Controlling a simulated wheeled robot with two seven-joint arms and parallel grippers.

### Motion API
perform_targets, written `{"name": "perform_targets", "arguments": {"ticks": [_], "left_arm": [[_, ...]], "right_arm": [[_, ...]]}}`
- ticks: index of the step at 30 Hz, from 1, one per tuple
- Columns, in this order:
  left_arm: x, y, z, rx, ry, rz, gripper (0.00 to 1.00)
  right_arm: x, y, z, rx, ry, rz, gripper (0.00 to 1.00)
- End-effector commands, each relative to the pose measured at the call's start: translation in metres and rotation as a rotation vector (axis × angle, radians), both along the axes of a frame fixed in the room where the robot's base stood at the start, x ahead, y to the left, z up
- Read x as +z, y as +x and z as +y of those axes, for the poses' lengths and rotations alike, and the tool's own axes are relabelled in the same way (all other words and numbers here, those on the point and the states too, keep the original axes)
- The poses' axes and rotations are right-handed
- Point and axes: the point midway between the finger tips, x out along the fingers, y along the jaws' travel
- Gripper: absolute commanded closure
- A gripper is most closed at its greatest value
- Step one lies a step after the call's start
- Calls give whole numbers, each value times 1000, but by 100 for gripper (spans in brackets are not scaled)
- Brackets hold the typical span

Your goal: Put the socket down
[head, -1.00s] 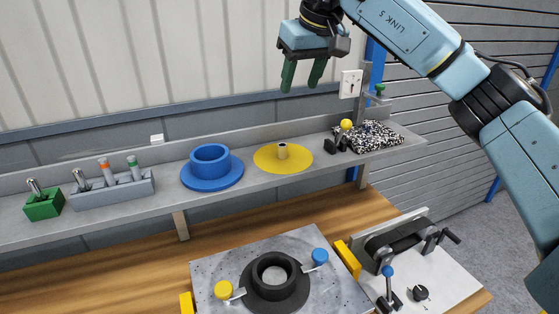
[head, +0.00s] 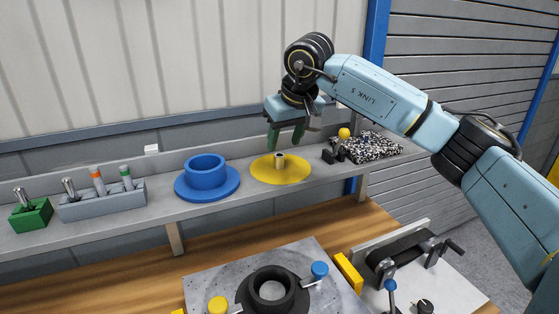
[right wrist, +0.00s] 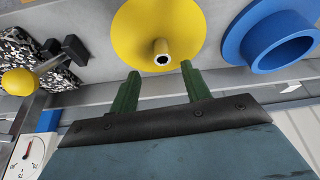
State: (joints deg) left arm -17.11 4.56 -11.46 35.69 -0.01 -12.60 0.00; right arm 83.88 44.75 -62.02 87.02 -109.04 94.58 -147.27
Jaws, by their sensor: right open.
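No piece is labelled as the socket. A short pale hollow post with a dark opening (head: 280,160) stands upright on the yellow disc (head: 262,176) on the shelf. My right gripper (head: 284,146) is open and empty, fingers down, just above the post. In the right wrist view the post (right wrist: 161,52) shows between and beyond the two green fingertips (right wrist: 160,71), apart from both as far as I can tell. My left gripper is not in view.
On the shelf (head: 120,228) stand a blue flanged ring (head: 206,184), a grey rack (head: 100,207) with several tools, a green block (head: 32,217), a yellow-knobbed clamp (head: 344,133) and a speckled pad (head: 376,147). Below is a fixture plate (head: 211,287) with a black ring (head: 270,276).

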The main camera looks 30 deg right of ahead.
Motion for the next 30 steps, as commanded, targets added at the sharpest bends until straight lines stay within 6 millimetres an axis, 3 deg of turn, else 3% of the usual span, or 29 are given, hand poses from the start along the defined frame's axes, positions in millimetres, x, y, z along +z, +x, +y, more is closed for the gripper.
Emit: {"name": "perform_targets", "arguments": {"ticks": [6,16,26,30], "left_arm": [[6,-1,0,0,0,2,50],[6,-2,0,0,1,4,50],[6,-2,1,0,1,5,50],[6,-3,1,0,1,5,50]], "right_arm": [[-31,9,5,0,0,3,53],[-37,12,5,1,0,1,54],[-37,12,5,1,0,1,97],[-36,12,5,1,0,0,100]]}}
